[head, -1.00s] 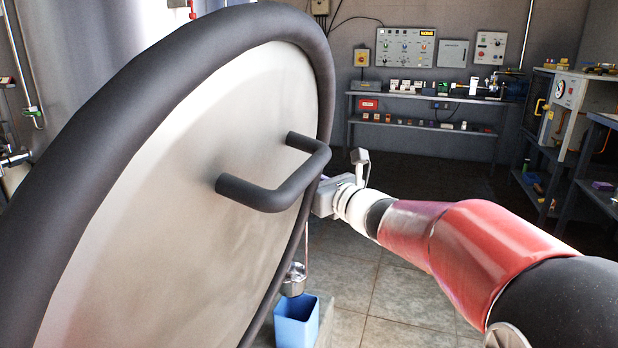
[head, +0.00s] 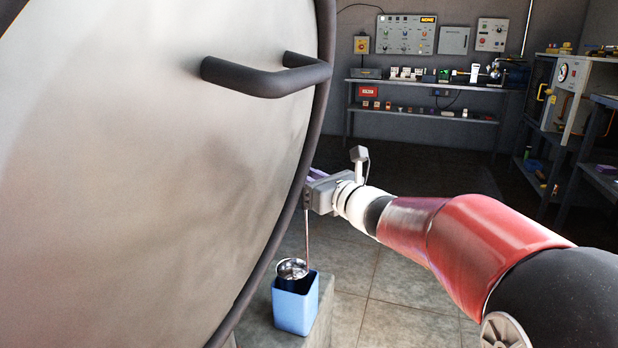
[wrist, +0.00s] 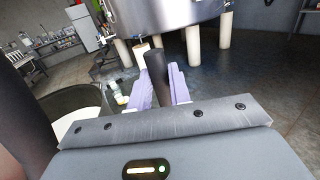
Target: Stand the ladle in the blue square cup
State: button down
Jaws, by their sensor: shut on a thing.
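The ladle hangs upright from my gripper (head: 315,176), its thin handle (head: 306,236) running down to a shiny metal bowl (head: 291,267). The bowl is at the mouth of the blue square cup (head: 295,310), overlapping its dark opening; I cannot tell how far it is inside. The cup stands upright on a grey block. In the wrist view, the purple fingers of my gripper (wrist: 160,84) are shut on the dark upper part of the ladle handle (wrist: 158,68). The lid's edge partly hides the fingertips in the head view.
A large round metal lid (head: 150,170) with a dark rim and bar handle (head: 265,78) fills the left, close beside my gripper. A shelf bench (head: 430,87) stands at the back wall. The tiled floor right of the cup is clear.

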jog(key=shift+a+f+b, duration=0.1)
jog(key=shift+f+b, duration=4.5)
jog(key=shift+f, duration=0.2)
jog(key=c, duration=1.2)
grip_release()
jog(key=shift+s, duration=0.1)
send_near(306, 215)
jog(key=shift+w+a+p, duration=0.3)
jog(key=shift+w+a, duration=0.05)
jog(key=shift+w, duration=0.2)
